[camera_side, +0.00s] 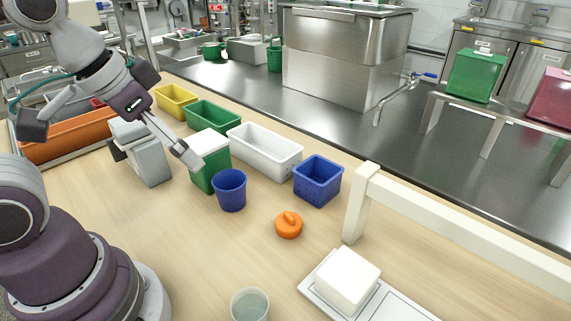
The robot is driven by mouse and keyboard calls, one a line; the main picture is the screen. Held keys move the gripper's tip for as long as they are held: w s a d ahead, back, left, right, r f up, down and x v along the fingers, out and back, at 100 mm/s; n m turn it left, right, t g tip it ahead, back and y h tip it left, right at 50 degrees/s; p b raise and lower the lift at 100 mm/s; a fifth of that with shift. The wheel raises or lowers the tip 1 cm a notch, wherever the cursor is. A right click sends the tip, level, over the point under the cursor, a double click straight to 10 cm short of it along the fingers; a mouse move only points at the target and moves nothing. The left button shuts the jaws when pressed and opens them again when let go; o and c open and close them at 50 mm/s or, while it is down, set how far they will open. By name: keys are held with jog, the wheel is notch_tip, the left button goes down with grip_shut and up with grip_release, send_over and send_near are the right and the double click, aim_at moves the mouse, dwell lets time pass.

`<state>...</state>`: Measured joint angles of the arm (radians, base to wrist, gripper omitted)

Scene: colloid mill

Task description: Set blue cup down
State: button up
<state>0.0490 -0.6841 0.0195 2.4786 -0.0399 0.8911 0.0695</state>
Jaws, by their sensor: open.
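The blue cup (230,192) stands upright on the light wooden table, in front of a green box with a white lid (212,160). It looks empty, though its inside shows only partly. My gripper (178,146) is up and to the left of the cup, angled down toward the right. It is open and holds nothing visible. The gripper's tip overlaps the green box's edge in the view.
Behind the cup stand yellow (176,101), green (213,117), white (265,149) and blue (318,181) bins. A grey box (152,163) is left. An orange lid (289,226), clear cup (250,304) and white block (347,279) are nearer. A white frame (360,203) stands right.

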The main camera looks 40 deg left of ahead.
aim_at(227, 178)
jog(key=w+f+m+y, duration=0.3)
jog(key=f+m+y, duration=0.1)
jog(key=m, duration=0.3)
jog(key=w+a+f+m+y, duration=0.1)
jog(key=w+f+m+y, duration=0.1)
jog(key=f+m+y, duration=0.2)
jog(key=w+f+m+y, duration=0.3)
jog(key=f+m+y, duration=0.2)
jog(key=m, duration=0.5)
jog(key=shift+w+a+f+m, duration=0.15)
jog(key=shift+f+m, duration=0.05)
jog(key=shift+f, duration=0.3)
jog(key=shift+w+a+f+m, duration=0.1)
jog(key=shift+w+f+m, duration=0.1)
jog(key=shift+f, duration=0.25)
jog(key=x, duration=0.7)
jog(key=shift+r, duration=0.1)
jog(key=c, duration=1.1)
